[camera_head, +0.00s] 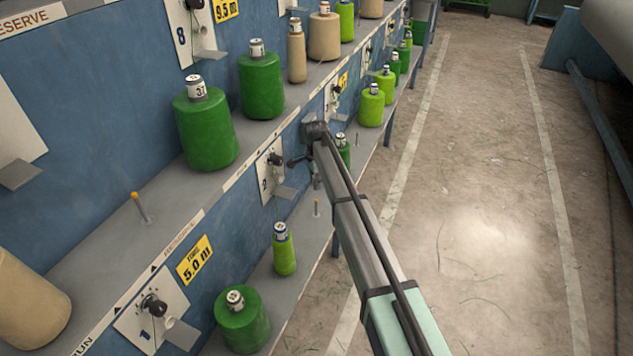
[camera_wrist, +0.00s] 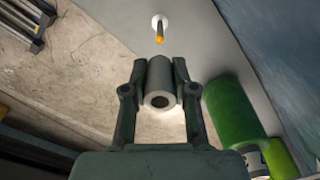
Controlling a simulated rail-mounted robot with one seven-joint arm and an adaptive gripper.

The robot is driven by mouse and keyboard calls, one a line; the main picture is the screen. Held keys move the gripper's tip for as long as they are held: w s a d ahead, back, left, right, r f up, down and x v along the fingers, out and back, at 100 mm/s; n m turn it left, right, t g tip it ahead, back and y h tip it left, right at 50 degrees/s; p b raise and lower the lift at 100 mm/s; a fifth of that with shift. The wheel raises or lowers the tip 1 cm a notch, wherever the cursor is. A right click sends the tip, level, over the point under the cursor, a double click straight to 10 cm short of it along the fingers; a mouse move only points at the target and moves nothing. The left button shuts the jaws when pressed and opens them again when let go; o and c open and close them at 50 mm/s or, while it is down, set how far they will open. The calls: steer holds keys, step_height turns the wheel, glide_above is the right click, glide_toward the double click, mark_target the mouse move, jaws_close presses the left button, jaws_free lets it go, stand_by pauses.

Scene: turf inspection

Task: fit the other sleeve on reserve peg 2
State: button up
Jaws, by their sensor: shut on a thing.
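In the wrist view, my gripper (camera_wrist: 160,95) is shut on a grey hollow sleeve (camera_wrist: 160,80), its round open end facing the camera. A thin peg with a yellow tip (camera_wrist: 159,32) stands on the grey shelf beyond the sleeve, apart from it. In the head view, my gripper (camera_head: 316,178) is beside the panel marked 2 (camera_head: 265,183), above the lower shelf; the sleeve is not clear there. A bare peg (camera_head: 317,208) stands on the lower shelf just below the gripper. Another bare yellow-tipped peg (camera_head: 137,203) stands on the upper shelf. I cannot tell which is reserve peg 2.
Green cones (camera_head: 284,250) (camera_head: 243,320) stand on the lower shelf; a green one (camera_wrist: 238,115) is close right of my gripper. Larger green cones (camera_head: 205,130) and tan ones stand on the upper shelf. Small plates jut from the panels. The aisle floor (camera_head: 480,190) is clear.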

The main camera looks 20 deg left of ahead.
steer(key=shift+r, duration=0.1)
glide_above(316, 215)
steer(key=shift+w+a+f+b, duration=0.1)
steer(key=shift+w+f+b, duration=0.1)
steer(key=shift+f, duration=1.3)
steer(key=shift+w+f+b, duration=0.1)
steer(key=shift+f+b, duration=0.05)
steer(key=shift+f, duration=1.35)
steer(key=shift+f+b, duration=1.05)
steer(key=shift+f, duration=3.95)
steer(key=o, duration=1)
step_height(316, 215, up, 12)
